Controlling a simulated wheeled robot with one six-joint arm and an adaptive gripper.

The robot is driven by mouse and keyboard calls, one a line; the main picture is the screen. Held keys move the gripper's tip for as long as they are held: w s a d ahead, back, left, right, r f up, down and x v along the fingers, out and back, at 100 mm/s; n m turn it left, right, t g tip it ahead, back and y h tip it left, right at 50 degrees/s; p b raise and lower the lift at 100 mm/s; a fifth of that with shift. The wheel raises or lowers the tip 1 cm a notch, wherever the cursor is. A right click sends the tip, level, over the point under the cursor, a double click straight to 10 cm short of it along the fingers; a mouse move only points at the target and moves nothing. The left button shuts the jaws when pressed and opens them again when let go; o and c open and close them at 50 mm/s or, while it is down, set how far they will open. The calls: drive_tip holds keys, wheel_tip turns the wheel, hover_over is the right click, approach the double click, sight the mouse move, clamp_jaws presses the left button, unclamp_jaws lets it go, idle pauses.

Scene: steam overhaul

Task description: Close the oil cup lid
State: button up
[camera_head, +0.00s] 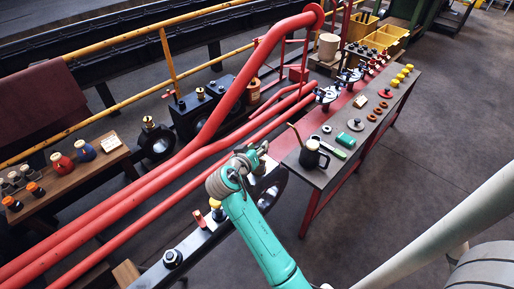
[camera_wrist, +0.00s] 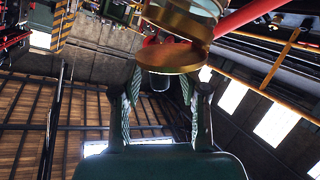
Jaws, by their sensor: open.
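In the wrist view, my gripper (camera_wrist: 161,82) has its two fingers apart. A round brass lid (camera_wrist: 170,57) shows just past the fingertips, roughly centred between them. The brass oil cup (camera_wrist: 180,22), with a clear glass-like part, shows above the lid at the top edge of the picture. The lid appears tilted away from the cup's mouth, and the hinge is hard to make out. I cannot tell whether a finger touches the lid. In the head view, my teal arm reaches up over the black rod, and its end hides the cup or makes it hard to pick out.
Thick red pipes (camera_head: 150,190) run along the left of my arm. A workbench (camera_head: 318,172) at the right holds a black oil can (camera_head: 312,156) and several small parts. A wooden bench (camera_head: 72,188) with coloured pots stands at the left. Floor at the right is clear.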

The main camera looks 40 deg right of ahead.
clamp_jaws()
drive_tip(key=shift+s+f+m+t, duration=0.6)
drive_tip(key=shift+m+t, duration=0.1)
drive_tip(key=shift+m, duration=0.3)
drive_tip(key=shift+s+f+m+t+h, duration=0.35)
drive_tip(key=shift+m+t+h, duration=0.25)
drive_tip(key=shift+m, duration=0.4)
unclamp_jaws()
